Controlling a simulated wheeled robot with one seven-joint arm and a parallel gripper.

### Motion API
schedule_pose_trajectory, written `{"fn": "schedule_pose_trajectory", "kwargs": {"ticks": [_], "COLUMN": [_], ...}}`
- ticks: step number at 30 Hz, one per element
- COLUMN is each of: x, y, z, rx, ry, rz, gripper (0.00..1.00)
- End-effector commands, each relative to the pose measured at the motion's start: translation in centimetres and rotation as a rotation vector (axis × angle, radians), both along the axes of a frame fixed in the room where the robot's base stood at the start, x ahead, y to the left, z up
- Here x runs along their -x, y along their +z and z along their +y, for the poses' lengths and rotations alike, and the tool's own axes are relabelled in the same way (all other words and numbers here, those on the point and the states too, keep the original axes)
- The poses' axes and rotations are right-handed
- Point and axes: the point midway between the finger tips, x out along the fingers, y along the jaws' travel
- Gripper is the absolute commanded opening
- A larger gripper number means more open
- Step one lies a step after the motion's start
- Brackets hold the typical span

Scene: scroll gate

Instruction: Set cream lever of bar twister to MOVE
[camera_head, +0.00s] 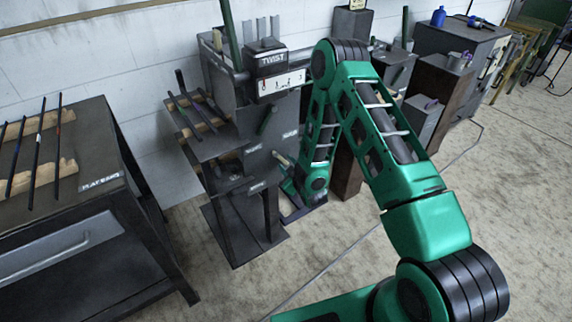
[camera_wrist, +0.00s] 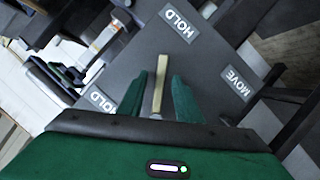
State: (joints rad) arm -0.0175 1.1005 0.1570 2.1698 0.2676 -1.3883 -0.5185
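The bar twister (camera_head: 262,85) stands against the wall, a dark machine with a TWIST panel. Its grey side plate (camera_wrist: 205,65) carries two HOLD labels and one MOVE label (camera_wrist: 237,83); in the wrist view MOVE is at the right. The cream lever (camera_wrist: 160,82) lies between my two green fingers, its far end towards the upper HOLD label (camera_wrist: 180,25). It also shows small in the head view (camera_head: 282,158). My gripper (camera_wrist: 166,95) is open around the lever, with narrow gaps beside it. The lever's near end is partly hidden.
A dark table (camera_head: 60,210) with rods on wooden blocks stands at the left. A rack of bars (camera_head: 198,108) adjoins the twister. Dark cabinets (camera_head: 455,80) stand to the right. The floor in front is clear.

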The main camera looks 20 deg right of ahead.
Motion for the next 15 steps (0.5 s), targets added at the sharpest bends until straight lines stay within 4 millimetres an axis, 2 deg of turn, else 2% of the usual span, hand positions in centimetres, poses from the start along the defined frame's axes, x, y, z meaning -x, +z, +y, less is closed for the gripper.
{"fn": "schedule_pose_trajectory", "kwargs": {"ticks": [6, 14, 15], "x": [-1.15, -1.17, -1.17], "y": [-0.39, -0.46, -0.47], "z": [0.23, 0.19, 0.18], "rx": [0.0, 0.0, 0.0], "ry": [0.002, 0.001, 0.001], "rz": [0.0, 0.002, 0.002], "gripper": [0.31, 0.31, 0.22]}}
